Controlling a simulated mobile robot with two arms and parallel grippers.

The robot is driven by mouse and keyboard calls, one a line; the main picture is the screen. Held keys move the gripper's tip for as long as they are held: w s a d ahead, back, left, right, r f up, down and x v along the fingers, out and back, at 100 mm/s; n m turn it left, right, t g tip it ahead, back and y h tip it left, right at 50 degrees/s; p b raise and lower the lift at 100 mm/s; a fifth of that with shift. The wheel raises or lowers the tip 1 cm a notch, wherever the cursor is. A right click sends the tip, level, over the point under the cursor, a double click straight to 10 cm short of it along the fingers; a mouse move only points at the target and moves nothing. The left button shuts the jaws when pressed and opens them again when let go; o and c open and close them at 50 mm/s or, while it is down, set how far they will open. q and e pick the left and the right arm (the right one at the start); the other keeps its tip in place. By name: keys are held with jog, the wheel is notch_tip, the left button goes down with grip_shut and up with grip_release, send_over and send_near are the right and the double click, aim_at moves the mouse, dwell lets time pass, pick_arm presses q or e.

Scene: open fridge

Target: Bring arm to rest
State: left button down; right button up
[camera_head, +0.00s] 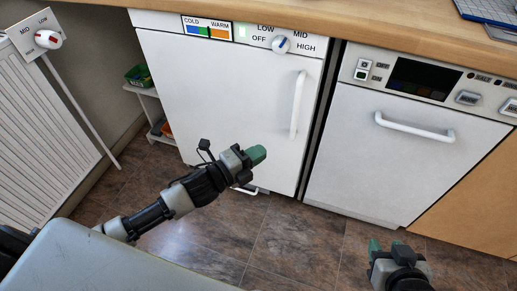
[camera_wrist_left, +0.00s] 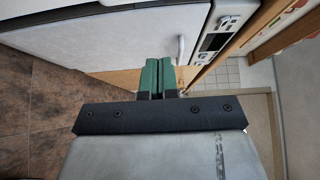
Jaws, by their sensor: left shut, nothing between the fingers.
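My left arm reaches in from the left in the head view, and its gripper (camera_head: 256,155) has green fingertips pressed together with nothing between them. It is in front of the white fridge (camera_head: 205,85), apart from the vertical door handle (camera_head: 298,105). In the left wrist view the two green fingers (camera_wrist_left: 157,76) lie side by side, shut and empty. My right gripper (camera_head: 386,245) is low at the bottom right of the head view, its green fingertips apart and nothing visible between them. The fridge door looks shut.
A white dishwasher (camera_head: 390,160) with a horizontal handle (camera_head: 414,127) stands right of the fridge, under a wooden worktop (camera_head: 370,28). A radiator (camera_head: 45,120) and a small shelf with a green box (camera_head: 138,75) are at the left. The brown tiled floor (camera_head: 290,240) between is clear.

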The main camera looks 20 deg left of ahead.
pick_arm(q)
jog(key=shift+d, duration=0.1)
